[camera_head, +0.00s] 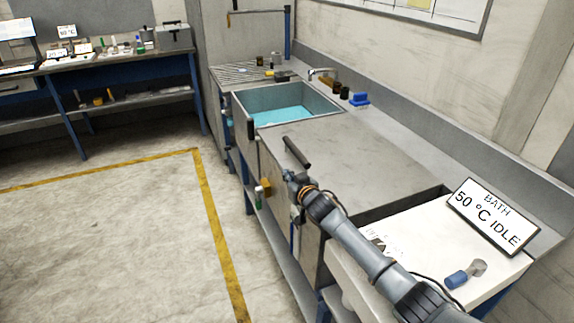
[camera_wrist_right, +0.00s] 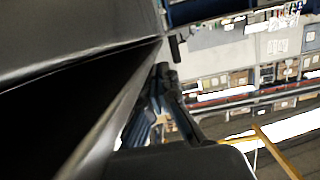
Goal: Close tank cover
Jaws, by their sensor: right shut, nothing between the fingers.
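The grey flat metal tank cover (camera_head: 350,160) lies in the middle of the counter, with a dark bar handle (camera_head: 297,152) near its left edge. A dark gap (camera_head: 400,205) shows between the cover and the white bath unit. My right gripper (camera_head: 292,179) is shut and empty at the cover's front edge, just below the handle in the picture. I cannot tell whether it touches the cover. In the right wrist view, the gripper (camera_wrist_right: 162,85) is beside a large grey metal surface (camera_wrist_right: 75,35) with a dark gap under it. My left gripper is not in view.
The white bath unit (camera_head: 445,240) carries a sign (camera_head: 494,215) reading "BATH 50 °C IDLE". A sink basin with blue liquid (camera_head: 285,115) lies beyond the cover, with bottles and a blue item (camera_head: 359,99) along the back. The floor at left is clear.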

